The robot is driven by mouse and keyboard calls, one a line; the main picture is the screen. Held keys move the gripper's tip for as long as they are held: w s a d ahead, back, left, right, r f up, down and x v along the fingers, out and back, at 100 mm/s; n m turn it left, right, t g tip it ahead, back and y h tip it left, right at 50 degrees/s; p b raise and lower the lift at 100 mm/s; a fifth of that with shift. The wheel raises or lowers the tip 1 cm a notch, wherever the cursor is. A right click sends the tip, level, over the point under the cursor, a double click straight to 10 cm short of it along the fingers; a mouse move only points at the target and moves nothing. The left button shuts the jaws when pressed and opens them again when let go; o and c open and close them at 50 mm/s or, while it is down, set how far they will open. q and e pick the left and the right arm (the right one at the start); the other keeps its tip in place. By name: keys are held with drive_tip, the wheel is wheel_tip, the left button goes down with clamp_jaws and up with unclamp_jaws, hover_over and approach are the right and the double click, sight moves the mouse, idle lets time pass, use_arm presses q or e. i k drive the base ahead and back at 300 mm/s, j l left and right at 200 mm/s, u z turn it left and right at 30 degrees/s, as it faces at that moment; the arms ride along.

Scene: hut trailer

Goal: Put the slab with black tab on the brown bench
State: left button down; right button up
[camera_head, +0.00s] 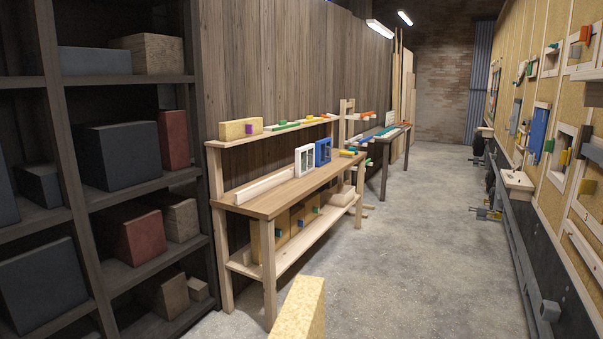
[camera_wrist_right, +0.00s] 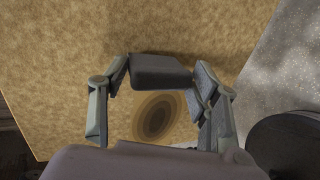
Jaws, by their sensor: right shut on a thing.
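The slab, a speckled yellow-tan board (camera_head: 303,310), shows at the bottom middle of the head view, in front of the bench. In the right wrist view the slab's face (camera_wrist_right: 60,60) fills most of the picture. A dark tab (camera_wrist_right: 160,70) stands out from it between the fingers of my right gripper (camera_wrist_right: 160,84), which is shut on it. The brown bench (camera_head: 262,204) stands along the left wall, with a raised back shelf and a lower shelf. My left gripper is not in view.
On the bench are a pale bar (camera_head: 264,186), a white frame (camera_head: 304,160) and a blue frame (camera_head: 323,152). Dark shelving (camera_head: 95,200) stands at left. The concrete floor (camera_head: 420,240) is clear.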

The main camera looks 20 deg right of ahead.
sight(273, 195)
drive_tip(key=i+l+u, duration=0.2)
drive_tip(key=i+l, duration=0.15)
drive_tip(key=i+l+u, duration=0.2)
drive_tip(key=i+l, duration=0.15)
drive_tip(key=l, duration=0.2)
drive_tip(key=i+l+u, duration=0.2)
drive_tip(key=l, duration=0.3)
drive_tip(key=i+l, duration=0.25)
drive_tip(key=l, duration=0.15)
drive_tip(key=i+l, duration=0.25)
drive_tip(key=l, duration=0.2)
drive_tip(key=i+l, duration=0.55)
drive_tip(key=l, duration=0.25)
drive_tip(key=i+l, duration=0.25)
drive_tip(key=l, duration=0.15)
